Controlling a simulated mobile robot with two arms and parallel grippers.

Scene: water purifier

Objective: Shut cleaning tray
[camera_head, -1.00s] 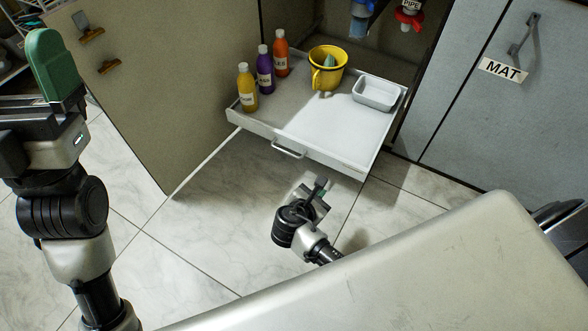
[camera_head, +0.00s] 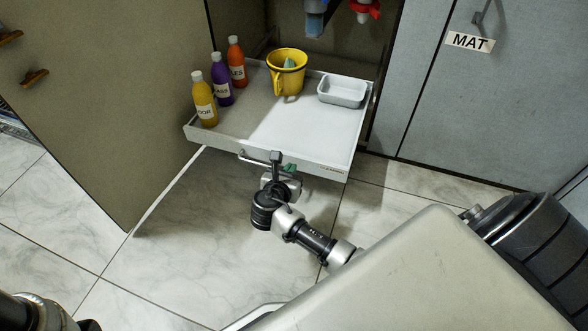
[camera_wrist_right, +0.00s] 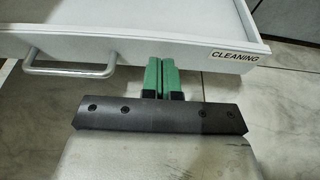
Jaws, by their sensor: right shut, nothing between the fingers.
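The white cleaning tray (camera_head: 300,122) is pulled out of the cabinet in the head view. Its front panel carries a "CLEANING" label, which reads clearly in the right wrist view (camera_wrist_right: 234,55). The tray's metal handle (camera_wrist_right: 70,70) is on the front panel, left of my right gripper in the wrist view. My right gripper (camera_head: 287,168) is at the tray's front, right of the handle. In the wrist view its green fingertips (camera_wrist_right: 160,75) are together and empty, at or very close to the front panel; contact is unclear. My left gripper is out of view.
On the tray stand yellow (camera_head: 204,100), purple (camera_head: 221,80) and orange (camera_head: 237,63) bottles, a yellow bucket (camera_head: 287,75) and a white dish (camera_head: 342,91). An open cabinet door (camera_head: 110,110) stands left. A closed "MAT" door (camera_head: 480,100) is right. Pipes hang above the tray.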

